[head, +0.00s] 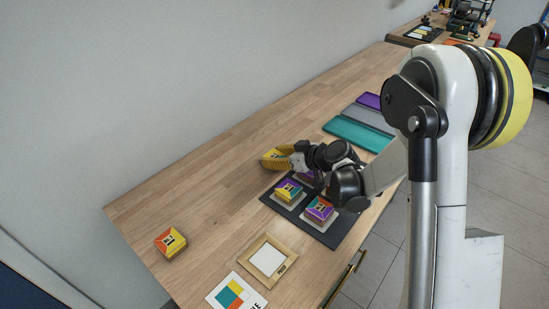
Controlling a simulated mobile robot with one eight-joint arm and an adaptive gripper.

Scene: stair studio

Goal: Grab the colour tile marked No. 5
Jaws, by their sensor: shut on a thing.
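Two purple, yellow and red or blue tiles, one on the left (289,190) and one nearer (319,209), sit on pale squares on the dark mat (330,236).
A wooden frame with a white square (267,260) and a card with coloured squares (232,293) lie at the front. Teal (357,133), grey and purple flat trays lie behind my arm. The table's left middle is clear; a wall runs behind.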

